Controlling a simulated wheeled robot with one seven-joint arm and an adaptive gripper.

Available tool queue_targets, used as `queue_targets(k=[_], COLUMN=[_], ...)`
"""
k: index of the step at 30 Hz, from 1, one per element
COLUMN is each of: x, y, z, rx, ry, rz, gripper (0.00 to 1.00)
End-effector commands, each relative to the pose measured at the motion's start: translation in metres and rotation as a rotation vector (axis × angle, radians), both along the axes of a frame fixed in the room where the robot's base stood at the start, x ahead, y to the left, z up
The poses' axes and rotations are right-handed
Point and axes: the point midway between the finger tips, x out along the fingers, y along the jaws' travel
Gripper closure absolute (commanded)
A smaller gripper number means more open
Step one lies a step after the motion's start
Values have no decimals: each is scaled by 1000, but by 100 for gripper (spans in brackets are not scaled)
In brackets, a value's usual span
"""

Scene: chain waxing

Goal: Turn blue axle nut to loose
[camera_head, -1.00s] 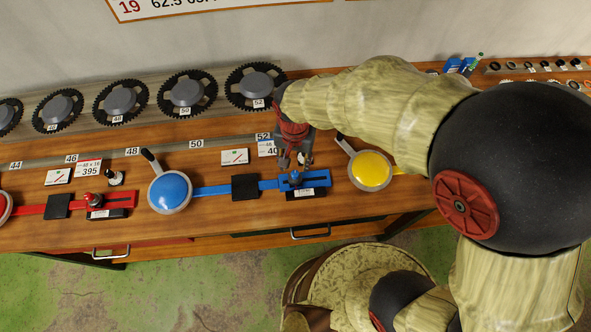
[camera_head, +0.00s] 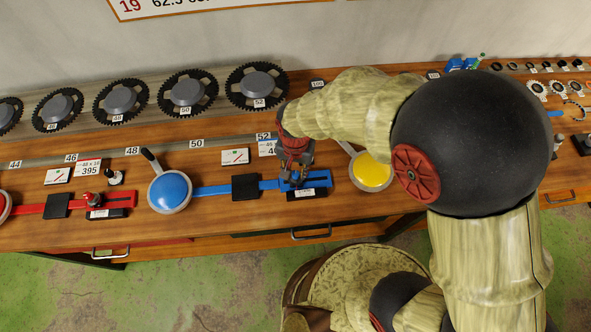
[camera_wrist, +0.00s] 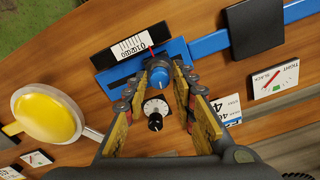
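The blue axle nut (camera_wrist: 159,74) sits on the blue slide bar beside a black scale plate with a white strip (camera_wrist: 130,46) and a red pointer. In the wrist view it lies between the tips of my gripper (camera_wrist: 158,80), whose two fingers are apart on either side of it. I cannot tell whether either finger touches the nut. In the head view my gripper (camera_head: 293,178) points down over the blue bar (camera_head: 212,190), and the fingers mostly hide the nut. A small white dial with a black knob (camera_wrist: 155,115) shows between the fingers in the wrist view.
A blue disc with a lever (camera_head: 170,191) stands left of the nut, and a yellow disc (camera_head: 371,171) stands right. A red bar with its own nut (camera_head: 94,199) lies at far left. Several sprockets (camera_head: 188,94) stand along the back.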

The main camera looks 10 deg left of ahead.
Motion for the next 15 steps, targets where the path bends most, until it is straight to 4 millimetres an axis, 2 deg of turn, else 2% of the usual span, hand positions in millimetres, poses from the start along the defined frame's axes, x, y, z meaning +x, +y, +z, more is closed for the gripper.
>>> queue_targets(k=[12,15], x=[0,0], y=[0,0], z=[0,0], rx=[0,1], ry=[0,0], rz=[0,0], gripper=[99,100])
